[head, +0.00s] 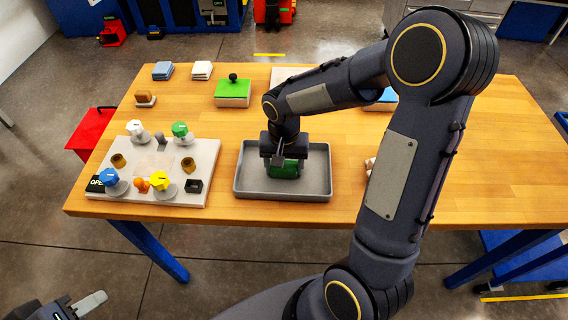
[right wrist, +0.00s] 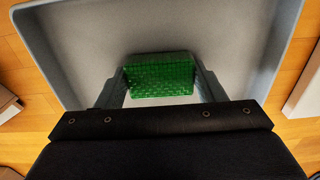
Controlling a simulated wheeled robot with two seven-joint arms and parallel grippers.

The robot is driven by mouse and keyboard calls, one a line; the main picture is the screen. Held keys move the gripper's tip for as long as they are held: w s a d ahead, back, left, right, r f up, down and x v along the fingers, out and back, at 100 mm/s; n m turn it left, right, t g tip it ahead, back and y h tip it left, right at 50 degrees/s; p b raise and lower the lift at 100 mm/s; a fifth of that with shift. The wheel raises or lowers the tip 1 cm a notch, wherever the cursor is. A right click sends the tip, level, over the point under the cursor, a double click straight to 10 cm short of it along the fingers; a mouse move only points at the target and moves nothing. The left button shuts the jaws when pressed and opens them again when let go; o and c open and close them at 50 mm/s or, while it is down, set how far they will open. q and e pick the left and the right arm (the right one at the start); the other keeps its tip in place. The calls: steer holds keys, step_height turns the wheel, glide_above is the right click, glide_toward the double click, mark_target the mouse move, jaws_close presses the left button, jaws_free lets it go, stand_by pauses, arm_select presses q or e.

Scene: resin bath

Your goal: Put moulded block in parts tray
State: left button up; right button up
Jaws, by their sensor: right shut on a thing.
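The moulded block is green with a bumpy, textured surface and shows in the head view (head: 284,170) and the right wrist view (right wrist: 160,76). My right gripper (head: 278,160) is shut on it, with a finger on each side in the right wrist view (right wrist: 160,88). The grey parts tray (head: 322,190) lies on the wooden table, and the block is inside its outline. I cannot tell whether the block touches the tray floor. The tray rim also shows in the right wrist view (right wrist: 40,50). My left gripper (head: 88,304) is low at the left, off the table; its opening is unclear.
A pale panel (head: 205,160) with coloured knobs stands left of the tray. Behind are a green-topped box (head: 233,92), blue cloths (head: 163,71), white cloths (head: 202,70) and a brown-topped item (head: 145,98). The table's right side (head: 510,150) is clear.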

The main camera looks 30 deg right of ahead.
steer(key=shift+f, duration=0.1)
steer(key=o, duration=1)
step_height(320, 180, up, 11)
steer(key=s+a+r+n+t+y, duration=0.1)
steer(key=s+a+n+t+y, duration=0.1)
steer(key=s, duration=0.6)
steer(key=s+a+r+n+t+y, duration=0.1)
steer(key=s+a+n+t, duration=0.1)
steer(key=s, duration=0.7)
steer(key=shift+n+t+y, duration=0.4)
steer(key=shift+n+t, duration=0.1)
steer(key=shift+t, duration=0.3)
